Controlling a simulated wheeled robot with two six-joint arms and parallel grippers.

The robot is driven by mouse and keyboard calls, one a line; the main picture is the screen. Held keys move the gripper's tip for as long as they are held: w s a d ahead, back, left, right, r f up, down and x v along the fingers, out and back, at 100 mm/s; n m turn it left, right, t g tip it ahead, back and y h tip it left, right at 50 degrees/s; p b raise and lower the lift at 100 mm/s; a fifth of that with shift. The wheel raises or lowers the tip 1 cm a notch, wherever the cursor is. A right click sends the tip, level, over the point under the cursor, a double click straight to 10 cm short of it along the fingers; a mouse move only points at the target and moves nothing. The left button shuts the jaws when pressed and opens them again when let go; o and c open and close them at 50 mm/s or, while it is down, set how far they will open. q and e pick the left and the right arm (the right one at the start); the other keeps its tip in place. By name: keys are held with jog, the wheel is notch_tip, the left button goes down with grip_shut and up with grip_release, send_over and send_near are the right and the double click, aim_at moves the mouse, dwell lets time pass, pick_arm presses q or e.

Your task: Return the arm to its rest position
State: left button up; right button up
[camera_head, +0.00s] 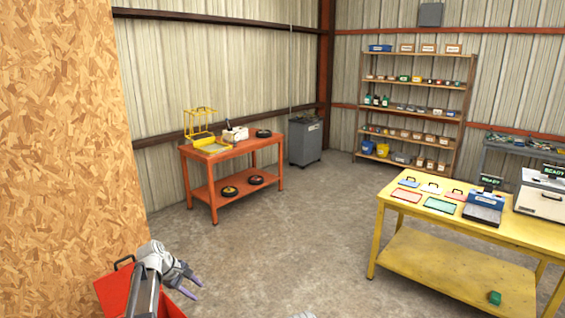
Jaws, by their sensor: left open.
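My left arm comes in at the bottom left of the head view. Its gripper (198,290) points to the right, with its two purple-grey fingers apart and nothing between them. The gripper is in front of and above a red box (112,291) with a dark handle, which the arm partly covers. My right gripper does not show. A small pale shape at the bottom edge is too cut off to identify.
A chipboard wall (65,150) stands close on the left. A yellow table (440,262) with trays and devices is at the right. An orange workbench (231,188), a grey cabinet (305,143) and a shelf rack (412,112) stand farther back. The concrete floor (290,240) between them is clear.

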pick_arm(q)
jog(key=s+d+f+m+g+y+b, duration=0.1)
jog(key=s+d+f+m+g+y, duration=0.15)
jog(key=s+d+m, duration=0.9)
jog(key=s+d+f+m+y, duration=0.1)
jog(key=s+d+m, duration=0.2)
jog(key=s+d, duration=0.3)
jog(key=s+d+f+m+g+y+b, duration=0.1)
jog(key=s+d+m, duration=0.3)
jog(key=s, duration=0.8)
jog(key=shift+d+f+y, duration=0.25)
jog(key=shift+d+y, duration=0.2)
jog(key=shift+d, duration=0.45)
jog(key=shift+a, duration=0.1)
